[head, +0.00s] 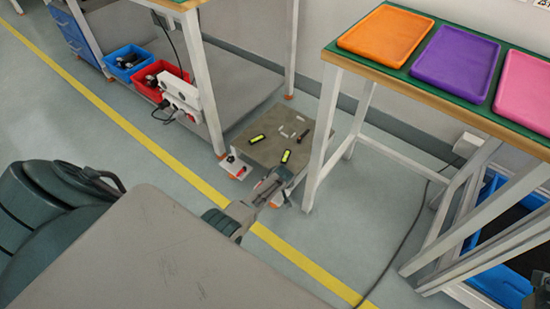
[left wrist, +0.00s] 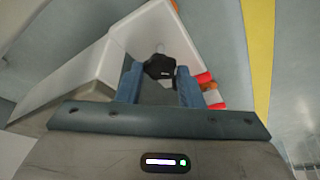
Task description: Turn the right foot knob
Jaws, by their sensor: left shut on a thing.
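A low stand with a grey-brown top (head: 262,150) stands on the floor between two workbenches. A white bracket with a small red part (head: 236,166) shows at its front left. My left gripper (head: 279,180) reaches to its front right corner, where the gripper hides the foot knob in the head view. In the left wrist view, a dark lobed knob (left wrist: 160,67) sits against a pale panel (left wrist: 155,35). My left gripper (left wrist: 160,88) has its two blue fingers on either side of the knob and is shut on it. My right gripper is not in view.
Yellow-black items (head: 286,156) and small pale pieces lie on the stand top. A bench leg (head: 322,135) rises close to the right of my gripper. Orange-red parts (left wrist: 203,77) sit beside the right finger.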

